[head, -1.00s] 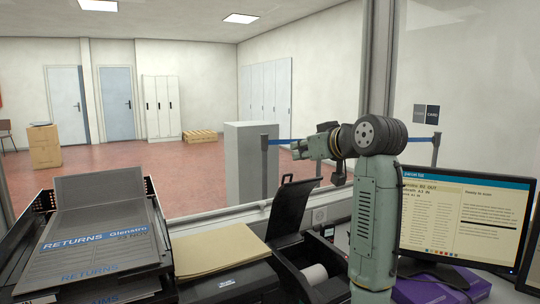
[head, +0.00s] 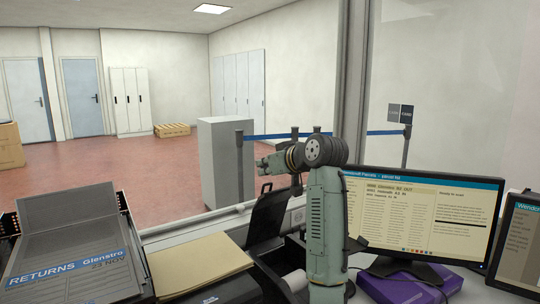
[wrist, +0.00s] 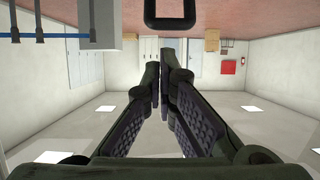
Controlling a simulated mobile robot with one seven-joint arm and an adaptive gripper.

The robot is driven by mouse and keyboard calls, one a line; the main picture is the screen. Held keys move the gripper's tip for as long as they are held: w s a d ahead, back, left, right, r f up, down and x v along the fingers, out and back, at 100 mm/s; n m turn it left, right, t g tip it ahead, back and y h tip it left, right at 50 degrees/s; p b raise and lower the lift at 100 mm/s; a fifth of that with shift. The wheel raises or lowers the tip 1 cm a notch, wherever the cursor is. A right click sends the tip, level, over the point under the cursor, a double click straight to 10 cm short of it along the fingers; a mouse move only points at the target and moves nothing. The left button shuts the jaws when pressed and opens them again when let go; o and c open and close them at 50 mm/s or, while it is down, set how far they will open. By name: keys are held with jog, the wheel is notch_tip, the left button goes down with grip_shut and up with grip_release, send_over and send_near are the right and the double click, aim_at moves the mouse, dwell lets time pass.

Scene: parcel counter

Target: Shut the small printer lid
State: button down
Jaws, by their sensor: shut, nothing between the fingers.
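The small black printer's lid (head: 267,214) stands raised, tilted back, in the head view. A white paper roll (head: 295,281) shows in the open printer body below it, partly hidden by my arm. My gripper (head: 262,164) is above the lid, apart from it in the picture, and points left. In the wrist view the two fingers (wrist: 163,82) are closed together with nothing between them. I cannot make out the lid for certain in the wrist view.
Paper trays (head: 75,250) and a yellowish paper stack (head: 198,262) lie left of the printer. A monitor (head: 420,215) and purple box (head: 402,288) stand to its right. A glass partition rises behind the counter. The air left of my gripper looks clear.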

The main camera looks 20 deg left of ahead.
jog(key=shift+s+d+f, duration=0.3)
jog(key=shift+s+d, duration=0.05)
jog(key=shift+d, duration=0.15)
jog(key=shift+s+d+f, duration=0.3)
jog(key=shift+s+d, duration=0.05)
jog(key=shift+d, duration=0.1)
